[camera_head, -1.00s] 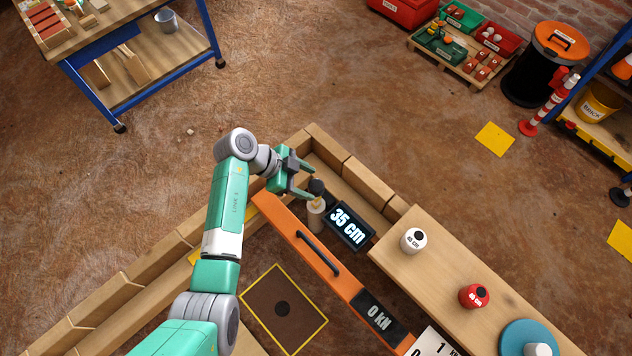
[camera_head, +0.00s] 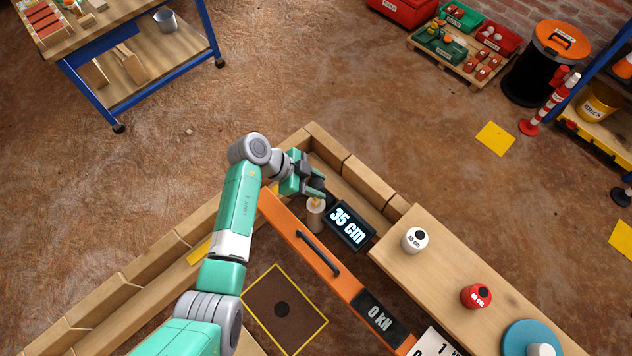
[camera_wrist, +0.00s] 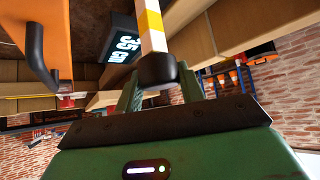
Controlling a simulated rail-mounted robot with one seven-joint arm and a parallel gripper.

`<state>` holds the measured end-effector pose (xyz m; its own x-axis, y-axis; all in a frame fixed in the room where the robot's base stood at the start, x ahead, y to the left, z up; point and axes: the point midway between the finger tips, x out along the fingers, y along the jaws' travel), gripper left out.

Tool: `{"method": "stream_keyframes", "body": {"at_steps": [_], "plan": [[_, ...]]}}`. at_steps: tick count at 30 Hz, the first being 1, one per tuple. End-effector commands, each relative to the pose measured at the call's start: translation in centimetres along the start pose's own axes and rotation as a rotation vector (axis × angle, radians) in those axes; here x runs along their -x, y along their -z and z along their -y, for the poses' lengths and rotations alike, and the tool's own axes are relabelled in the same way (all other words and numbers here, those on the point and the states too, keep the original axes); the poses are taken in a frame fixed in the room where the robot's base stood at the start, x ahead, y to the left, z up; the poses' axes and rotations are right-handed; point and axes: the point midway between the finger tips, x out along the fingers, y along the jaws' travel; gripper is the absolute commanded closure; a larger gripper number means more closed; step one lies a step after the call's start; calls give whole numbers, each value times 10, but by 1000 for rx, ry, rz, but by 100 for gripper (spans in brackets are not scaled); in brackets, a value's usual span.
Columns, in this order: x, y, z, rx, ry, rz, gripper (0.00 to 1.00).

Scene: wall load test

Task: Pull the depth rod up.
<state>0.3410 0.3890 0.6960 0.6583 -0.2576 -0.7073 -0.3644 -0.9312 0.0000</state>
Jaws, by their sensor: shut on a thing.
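The depth rod (camera_wrist: 152,30) shows in the wrist view as a white and yellow banded shaft with a black knob (camera_wrist: 157,70) at its end. My gripper (camera_wrist: 160,80) is shut on that knob, with one green finger on each side. In the head view my gripper (camera_head: 319,190) is at the top of the rod (camera_head: 316,204), and its fingers hide the knob. A dark display (camera_head: 347,226) beside the rod reads 35 cm. The rod's lower end is hidden.
An orange beam (camera_head: 288,226) with a black handle (camera_head: 317,252) runs beside the rod, with a 0 KN display (camera_head: 379,317). A wooden bench (camera_head: 440,262) at right holds a white weight (camera_head: 414,240) and a red weight (camera_head: 476,296). Wooden blocks (camera_head: 362,183) edge the rod's area.

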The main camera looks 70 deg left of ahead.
Motion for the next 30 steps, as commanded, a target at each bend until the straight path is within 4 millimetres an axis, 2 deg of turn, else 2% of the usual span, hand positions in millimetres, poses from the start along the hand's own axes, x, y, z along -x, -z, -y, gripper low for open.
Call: {"method": "stream_keyframes", "body": {"at_steps": [1, 3, 9, 14, 24, 25, 28, 30], "plan": [[12, 14, 0, -2, 0, -1, 100], [28, 28, 0, -2, 1, -2, 100], [61, 62, 0, -1, 0, -1, 100], [71, 72, 0, 0, 0, -1, 100], [73, 74, 1, -4, 2, -5, 100], [73, 74, 1, -4, 2, -5, 57], [73, 73, 1, -3, 2, -4, 40], [72, 73, 1, -3, 1, -3, 40]]}}
